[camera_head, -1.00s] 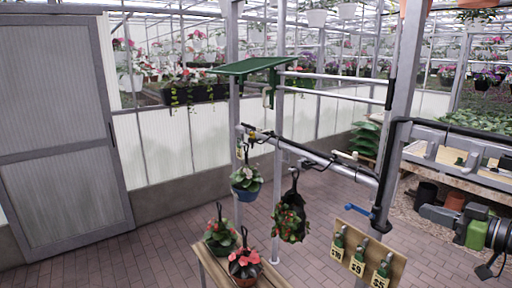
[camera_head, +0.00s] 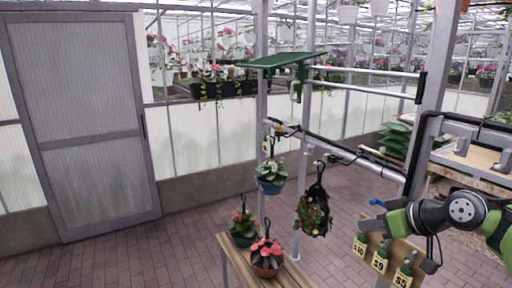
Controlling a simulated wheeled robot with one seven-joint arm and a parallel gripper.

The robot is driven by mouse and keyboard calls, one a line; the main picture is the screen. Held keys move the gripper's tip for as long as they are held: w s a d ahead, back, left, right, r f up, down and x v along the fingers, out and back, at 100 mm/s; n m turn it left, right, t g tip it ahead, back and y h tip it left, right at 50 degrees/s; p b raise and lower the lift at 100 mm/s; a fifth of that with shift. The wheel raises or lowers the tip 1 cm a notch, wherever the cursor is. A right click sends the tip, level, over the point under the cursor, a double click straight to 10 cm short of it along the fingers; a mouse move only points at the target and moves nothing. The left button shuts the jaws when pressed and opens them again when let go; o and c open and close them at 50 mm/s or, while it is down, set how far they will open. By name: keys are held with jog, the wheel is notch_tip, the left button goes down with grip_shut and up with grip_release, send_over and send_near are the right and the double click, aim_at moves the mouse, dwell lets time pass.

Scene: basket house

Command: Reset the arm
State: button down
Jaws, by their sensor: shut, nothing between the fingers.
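My arm enters from the right edge, with green and black joints folded in front of the metal rail.
A wooden bench (camera_head: 233,256) bears a red-flowered pot (camera_head: 266,258) and a green potted plant (camera_head: 243,228). A blue pot (camera_head: 270,180) and a dark planter (camera_head: 314,214) hang from the rail (camera_head: 350,157). A grey door (camera_head: 85,120) stands left. Brick floor is open at left.

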jog(key=s+a+f+m+g+h+b, duration=0.25)
jog(key=s+a+f+h, duration=0.2)
jog(key=s+a, duration=0.7)
jog(key=s+f+m, duration=0.1)
jog(key=s+f, duration=0.2)
jog(key=s, duration=0.5)
jog(key=s+a+f+m+h+b, duration=0.1)
jog(key=s+f, duration=0.3)
jog(key=s, duration=0.4)
jog(key=shift+s+a+f+g, duration=0.15)
jog(key=shift+s+f+g, duration=0.05)
jog(key=shift+g, duration=0.15)
